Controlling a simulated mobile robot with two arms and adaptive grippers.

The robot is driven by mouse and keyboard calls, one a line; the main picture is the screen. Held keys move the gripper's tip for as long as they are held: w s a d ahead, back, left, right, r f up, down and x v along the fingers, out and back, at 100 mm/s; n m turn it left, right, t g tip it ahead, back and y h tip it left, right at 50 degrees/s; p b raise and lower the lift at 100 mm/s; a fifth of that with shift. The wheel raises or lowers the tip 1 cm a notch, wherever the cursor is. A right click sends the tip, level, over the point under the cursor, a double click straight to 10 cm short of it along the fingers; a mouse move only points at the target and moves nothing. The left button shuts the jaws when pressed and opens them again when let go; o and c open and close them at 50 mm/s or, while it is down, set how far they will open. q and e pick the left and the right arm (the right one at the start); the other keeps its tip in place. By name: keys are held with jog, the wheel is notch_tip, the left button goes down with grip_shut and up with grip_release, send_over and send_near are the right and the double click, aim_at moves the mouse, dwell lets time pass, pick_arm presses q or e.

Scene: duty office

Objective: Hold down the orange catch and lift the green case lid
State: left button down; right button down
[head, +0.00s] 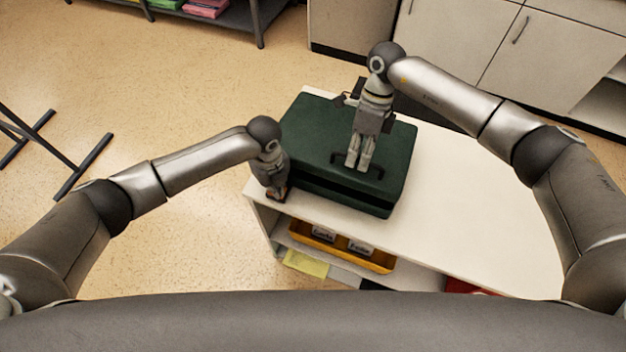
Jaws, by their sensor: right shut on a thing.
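The dark green case (345,196) stands on the white worktop with its lid (310,122) over it. A dark band runs along the front between lid and base; I cannot tell how far the lid is raised. My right gripper (357,166) points down over the front of the lid and is shut on the black lid handle (376,176). My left gripper (274,194) points down beside the case's front left corner. A small orange patch, perhaps the catch (284,191), shows at its tip, mostly hidden. The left fingers are too hidden to read.
The white worktop (460,190) is clear right of the case. Below it, a shelf holds a yellow tray (378,265) with labelled items. A dark flat thing (435,112) lies behind the case. White cabinets (550,60) stand at the back.

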pick_arm(q)
jog(key=shift+w+r, duration=0.1)
jog(key=shift+r, duration=1.1)
pick_arm(e)
jog(key=shift+a, duration=0.1)
pick_arm(q)
jog(key=shift+r, duration=2.1)
pick_arm(e)
jog(key=shift+a, duration=0.1)
pick_arm(q)
jog(key=s+a, duration=0.3)
jog(key=s, duration=0.4)
jog(key=shift+s, duration=0.2)
pick_arm(e)
jog(key=shift+w, duration=0.1)
pick_arm(q)
jog(key=shift+f+b, duration=0.35)
pick_arm(e)
jog(key=shift+w+d+r+g, duration=0.15)
jog(key=shift+w+r, duration=0.1)
jog(key=shift+r, duration=0.2)
jog(key=shift+w+d+r+g, duration=0.1)
jog(key=shift+w+r+g, duration=0.1)
jog(key=shift+r, duration=0.25)
pick_arm(q)
jog(key=shift+f, duration=0.1)
